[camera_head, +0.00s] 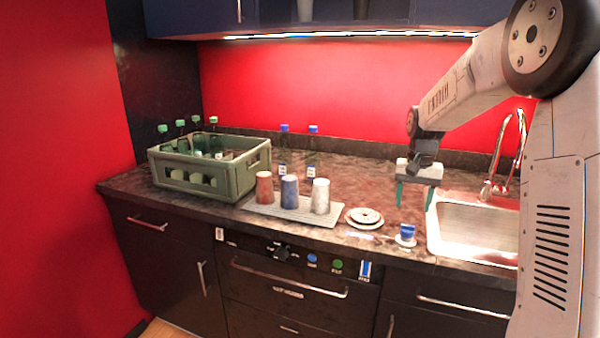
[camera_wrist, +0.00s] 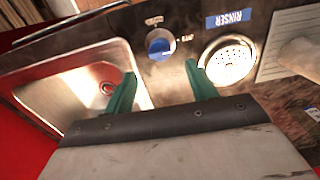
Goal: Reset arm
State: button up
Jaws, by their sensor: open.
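My gripper (camera_head: 414,206) hangs from my arm over the counter, left of the sink, with its two green fingers apart and nothing between them. In the wrist view the open fingers (camera_wrist: 160,70) point toward a blue knob (camera_wrist: 159,45), which stands beyond the fingertips. The knob also shows in the head view (camera_head: 408,229), below and slightly left of the gripper. It appears apart from the fingers.
A sink (camera_head: 475,229) with a tap (camera_head: 507,160) lies to the right. A round rinser (camera_head: 364,217) labelled in the wrist view sits left of the knob. Three cups (camera_head: 290,193) stand on a mat (camera_head: 325,219). A green crate (camera_head: 238,176) holds bottles; blue-capped bottles (camera_head: 312,150) stand behind.

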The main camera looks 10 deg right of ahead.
jog(key=s+a+r+n, duration=0.1)
jog(key=s+a+n, duration=0.1)
jog(key=s+a, duration=0.4)
jog(key=s+a+r+n+t, duration=0.1)
jog(key=s+a, duration=0.5)
jog(key=s, duration=1.1)
jog(key=s+a+r+n, duration=0.3)
jog(key=s+a, duration=0.4)
jog(key=s, duration=0.5)
jog(key=shift+r+n, duration=0.2)
jog(key=shift+n, duration=0.3)
